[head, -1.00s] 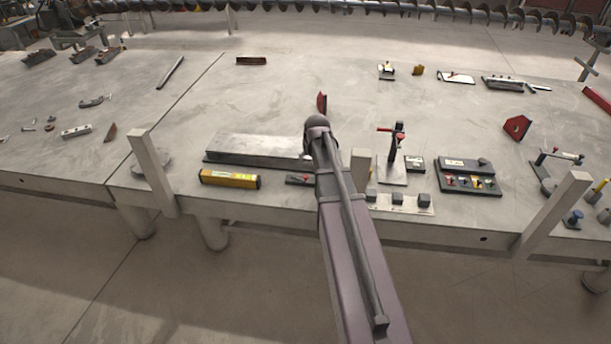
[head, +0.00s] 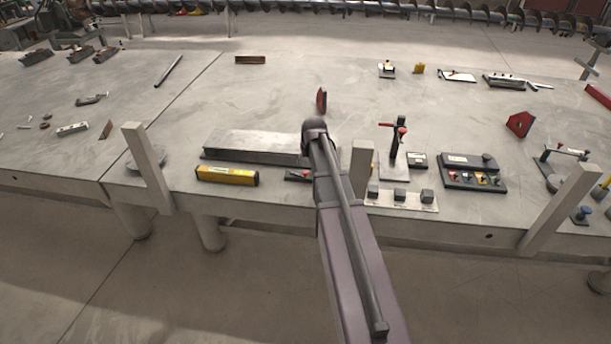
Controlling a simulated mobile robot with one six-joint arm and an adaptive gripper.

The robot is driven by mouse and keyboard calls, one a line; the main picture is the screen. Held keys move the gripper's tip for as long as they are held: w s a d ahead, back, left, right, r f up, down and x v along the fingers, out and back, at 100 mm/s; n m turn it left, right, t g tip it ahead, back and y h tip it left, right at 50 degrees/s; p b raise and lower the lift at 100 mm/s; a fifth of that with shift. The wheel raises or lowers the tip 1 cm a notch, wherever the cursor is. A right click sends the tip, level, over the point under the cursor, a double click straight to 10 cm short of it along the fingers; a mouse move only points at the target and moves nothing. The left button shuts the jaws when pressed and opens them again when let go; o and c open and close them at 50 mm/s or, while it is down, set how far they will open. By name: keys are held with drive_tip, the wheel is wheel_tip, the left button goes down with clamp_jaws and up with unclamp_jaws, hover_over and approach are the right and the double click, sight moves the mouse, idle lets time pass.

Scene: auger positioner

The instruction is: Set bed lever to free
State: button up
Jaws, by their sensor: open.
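The frame does not show clearly which part is the bed lever. A dark box (head: 460,163) at the front right of the bench has a row of small coloured levers (head: 480,178); their settings are too small to read. Left of it stands an upright clamp (head: 396,145) with a red handle. A small dark part with a red piece (head: 302,174) lies beside my arm, partly covered by it. My arm rises from the bottom centre to a rounded joint over the bench. My gripper does not show.
A steel block (head: 255,147) and a yellow level (head: 228,175) lie left of my arm. Upright posts (head: 147,165) stand along the front edge, also at right (head: 562,208). A plate with small dark blocks (head: 400,198) sits in front of the clamp. The bench middle is mostly clear.

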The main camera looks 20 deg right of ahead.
sight(305, 172)
drive_tip(key=shift+b+x, duration=3.55)
drive_tip(key=shift+x, duration=0.6)
drive_tip(key=shift+f, duration=0.1)
clamp_jaws()
